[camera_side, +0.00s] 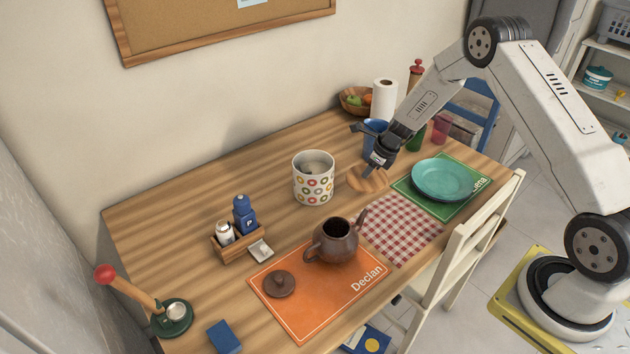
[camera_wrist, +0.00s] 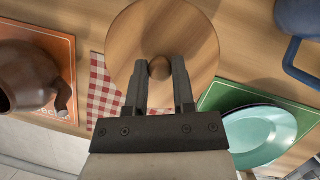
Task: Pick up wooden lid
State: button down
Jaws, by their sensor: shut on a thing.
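The wooden lid (camera_wrist: 165,30) is a round, light-brown disc with a darker knob (camera_wrist: 159,68) at its middle. My gripper (camera_wrist: 160,72) is shut on this knob, one finger on each side, in the wrist view. In the side view my gripper (camera_side: 374,167) points down at the lid (camera_side: 366,183), which shows beside the white pot with coloured rings (camera_side: 313,184). The gripper hides part of the lid there. I cannot tell whether the lid touches the table or hangs just above it.
A checked cloth (camera_side: 402,228), a teal plate (camera_side: 441,180) on a green mat and a blue mug (camera_side: 375,127) are close around. A brown teapot (camera_side: 333,243) and its small lid (camera_side: 279,284) are on an orange mat. The table's left back is bare.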

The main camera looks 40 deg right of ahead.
jog(key=s+a+r, duration=0.2)
jog(key=s+r, duration=0.4)
jog(key=s, duration=0.5)
jog(key=shift+a+r, duration=0.35)
jog(key=shift+r, duration=0.05)
jog(key=shift+w, duration=0.1)
jog(key=w+a+r+n, duration=0.1)
jog(key=w+a+r, duration=0.2)
jog(key=w, duration=0.8)
jog(key=w+a+r+n+y, duration=0.1)
jog(key=w+a, duration=0.4)
jog(key=w, duration=0.6)
jog(key=shift+r+n+g, duration=0.3)
jog(key=shift+r+n, duration=0.5)
jog(key=shift+r, duration=0.1)
jog(key=shift+f, duration=0.2)
